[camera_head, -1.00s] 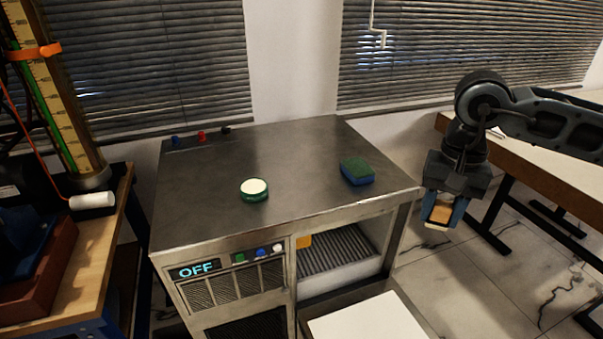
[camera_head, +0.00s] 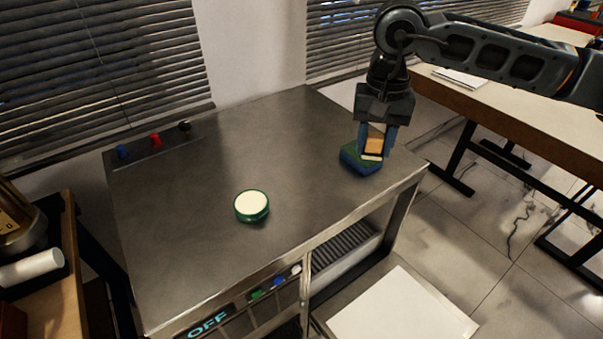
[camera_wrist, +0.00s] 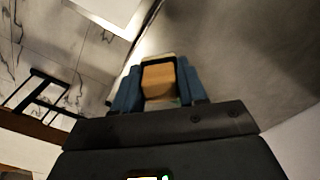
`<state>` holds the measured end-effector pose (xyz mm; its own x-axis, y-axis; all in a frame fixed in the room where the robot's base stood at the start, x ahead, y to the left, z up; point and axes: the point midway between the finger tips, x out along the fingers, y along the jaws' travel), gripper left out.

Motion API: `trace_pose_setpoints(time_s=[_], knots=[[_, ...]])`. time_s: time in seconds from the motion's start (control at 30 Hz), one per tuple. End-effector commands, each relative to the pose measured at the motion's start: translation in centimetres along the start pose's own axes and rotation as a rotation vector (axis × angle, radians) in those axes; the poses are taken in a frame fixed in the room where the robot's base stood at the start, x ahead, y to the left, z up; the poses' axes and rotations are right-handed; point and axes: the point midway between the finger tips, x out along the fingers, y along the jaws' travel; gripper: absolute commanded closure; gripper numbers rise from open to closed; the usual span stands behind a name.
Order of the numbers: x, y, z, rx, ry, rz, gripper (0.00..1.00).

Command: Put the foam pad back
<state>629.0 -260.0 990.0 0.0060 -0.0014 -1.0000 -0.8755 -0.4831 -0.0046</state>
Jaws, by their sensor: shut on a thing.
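My gripper (camera_head: 375,150) points down over the right part of the steel tabletop (camera_head: 210,160), shut on a small orange-tan block (camera_head: 375,145) with a pale edge. In the wrist view the block (camera_wrist: 158,82) sits between the blue fingers. I take it as the foam pad, though its material is not clear. A blue-and-green sponge-like block (camera_head: 352,163) lies on the tabletop just behind and left of the fingertips, partly hidden by them. I cannot tell whether the held block touches it.
A round green tin with a cream top (camera_head: 251,205) stands mid-table. Blue, red and dark knobs (camera_head: 155,141) line the back left edge. Below the front edge are an OFF display (camera_head: 208,323) and an open bay with a ribbed insert (camera_head: 335,254). A white panel (camera_head: 402,305) lies at lower right.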

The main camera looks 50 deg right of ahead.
Motion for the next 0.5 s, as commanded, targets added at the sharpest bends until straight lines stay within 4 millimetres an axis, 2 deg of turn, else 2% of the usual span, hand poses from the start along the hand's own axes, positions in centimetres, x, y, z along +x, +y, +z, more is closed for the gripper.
trace_pose_setpoints(time_s=[0.4, 0.5], knots=[[4.7, -8.3, 0.1, -0.003, -0.006, -0.001, 0.83], [5.7, -9.8, 0.0, -0.002, -0.005, 0.000, 0.83]])
